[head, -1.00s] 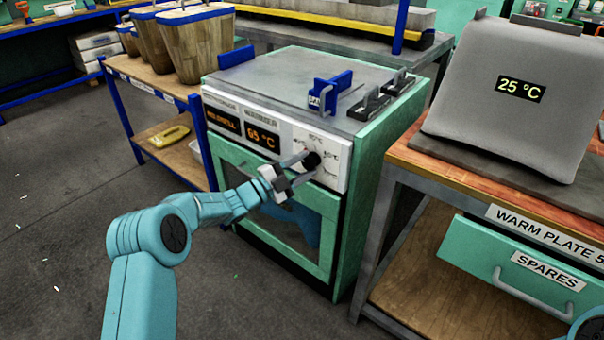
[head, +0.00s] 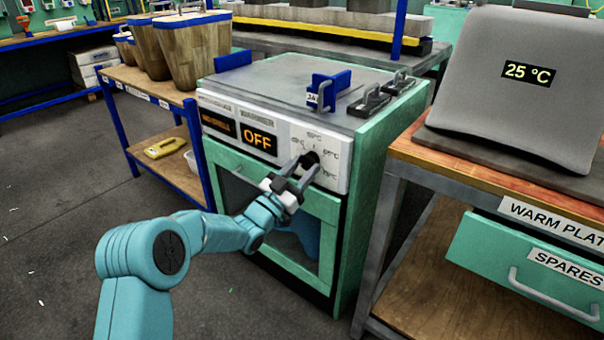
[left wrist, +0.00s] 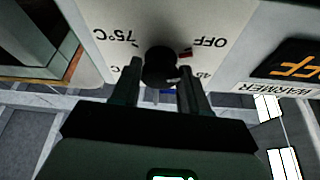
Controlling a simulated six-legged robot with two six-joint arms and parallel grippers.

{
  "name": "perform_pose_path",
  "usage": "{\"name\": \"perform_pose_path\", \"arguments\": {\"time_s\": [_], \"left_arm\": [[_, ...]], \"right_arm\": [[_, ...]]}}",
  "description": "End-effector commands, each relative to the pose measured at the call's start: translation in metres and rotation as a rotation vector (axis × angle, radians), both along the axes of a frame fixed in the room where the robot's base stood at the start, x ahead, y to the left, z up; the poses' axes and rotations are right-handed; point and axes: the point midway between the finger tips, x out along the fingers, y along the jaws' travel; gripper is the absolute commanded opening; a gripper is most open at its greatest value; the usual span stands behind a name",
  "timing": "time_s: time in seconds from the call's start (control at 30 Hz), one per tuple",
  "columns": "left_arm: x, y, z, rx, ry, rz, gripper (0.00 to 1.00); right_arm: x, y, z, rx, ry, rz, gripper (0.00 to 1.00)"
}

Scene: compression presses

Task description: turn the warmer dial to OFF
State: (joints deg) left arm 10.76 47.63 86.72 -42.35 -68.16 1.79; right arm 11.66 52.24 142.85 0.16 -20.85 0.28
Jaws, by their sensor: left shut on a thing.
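The green warmer (head: 365,190) has a white front panel with a black round dial (head: 311,158) and a display (head: 257,139) that reads OFF in orange. My left gripper (head: 304,166) is shut on the dial from the front. In the left wrist view the dial (left wrist: 160,66) sits between the fingertips, and its printed scale shows OFF and 75°C upside down. A red mark shows beside the dial near the OFF label. My right gripper is not in view.
A workbench (head: 440,165) with a grey unit reading 25 °C and a partly open SPARES drawer (head: 530,265) stands close on the right. A wooden shelf (head: 160,82) with several pots is at the left.

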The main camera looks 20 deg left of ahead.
Motion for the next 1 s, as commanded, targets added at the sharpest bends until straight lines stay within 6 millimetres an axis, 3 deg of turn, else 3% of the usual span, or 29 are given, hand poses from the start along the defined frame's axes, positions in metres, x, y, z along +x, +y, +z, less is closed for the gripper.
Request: {"name": "perform_pose_path", "arguments": {"time_s": [0.3, 0.87, 0.9, 0.97, 1.0], "left_arm": [[-0.0003, -0.0013, -0.0016, -0.122, 0.047, 0.000, 0.14], [-0.0003, -0.0016, -0.0007, -0.152, 0.057, 0.000, 0.14], [-0.0003, -0.0016, -0.0006, -0.152, 0.057, 0.000, 0.48], [-0.0003, -0.0016, -0.0006, -0.152, 0.057, 0.000, 0.67], [-0.0003, -0.0016, -0.0006, -0.151, 0.057, 0.000, 0.68]], "right_arm": [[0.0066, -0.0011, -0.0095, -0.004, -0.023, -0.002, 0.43], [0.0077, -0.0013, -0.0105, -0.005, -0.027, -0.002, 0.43], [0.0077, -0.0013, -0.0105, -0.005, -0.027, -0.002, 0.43], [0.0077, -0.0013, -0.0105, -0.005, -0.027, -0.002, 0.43], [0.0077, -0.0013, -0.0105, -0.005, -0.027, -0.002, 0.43]]}}
